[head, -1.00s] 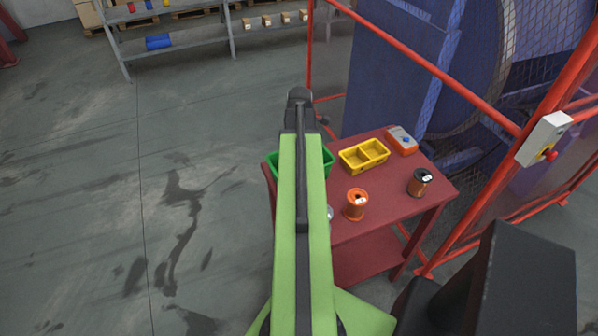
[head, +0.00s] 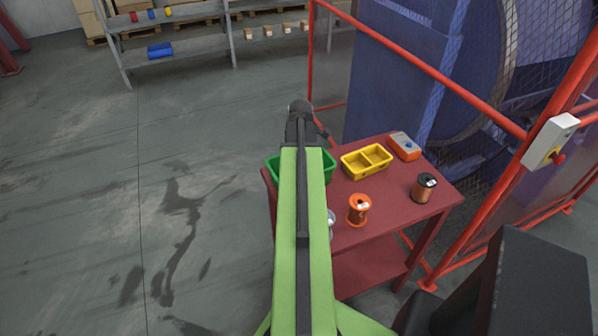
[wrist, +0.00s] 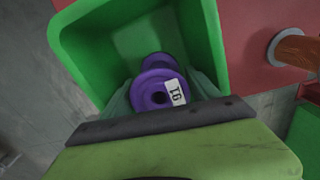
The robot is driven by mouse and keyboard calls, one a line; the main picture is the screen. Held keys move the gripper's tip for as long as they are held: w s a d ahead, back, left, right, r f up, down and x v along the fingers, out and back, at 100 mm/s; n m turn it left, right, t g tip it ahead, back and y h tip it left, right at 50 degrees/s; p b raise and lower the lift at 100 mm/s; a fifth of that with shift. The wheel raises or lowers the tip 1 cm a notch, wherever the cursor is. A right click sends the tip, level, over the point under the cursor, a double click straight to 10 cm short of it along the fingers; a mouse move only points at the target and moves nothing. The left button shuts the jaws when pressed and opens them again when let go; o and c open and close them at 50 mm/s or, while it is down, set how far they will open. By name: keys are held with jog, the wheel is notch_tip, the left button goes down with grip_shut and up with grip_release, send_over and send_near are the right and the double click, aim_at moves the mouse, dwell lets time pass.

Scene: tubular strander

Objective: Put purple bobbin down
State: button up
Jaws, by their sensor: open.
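The purple bobbin (wrist: 158,88) shows end-on in the wrist view, with a white label on its flange. It is inside the green bin (wrist: 215,50), near the bin's wall closest to my gripper. My gripper (wrist: 162,95) is open, with its fingers on either side of the bobbin; whether they touch it I cannot tell. In the head view the green bin (head: 318,176) is at the table's left end, partly behind my arm. The bobbin and the fingertips are hidden there.
A red fence (head: 440,75) runs behind. Floor at left is clear.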

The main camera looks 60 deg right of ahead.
notch_tip(320, 180, up, 12)
jog(key=p, duration=1.2)
jog(key=shift+r, duration=0.25)
jog(key=shift+f, duration=0.1)
jog(key=w+a+m, duration=0.4)
jog(key=w+a, duration=1.3)
jog(key=a, duration=0.4)
jog(key=w+a+m, duration=0.2)
jog(key=a+m, duration=0.1)
jog(key=a, duration=1.2)
jog(key=w+a+m, duration=0.2)
jog(key=a+m, duration=0.1)
jog(key=a, duration=1.1)
jog(key=shift+w+a, duration=0.3)
jog(key=shift+a, duration=0.1)
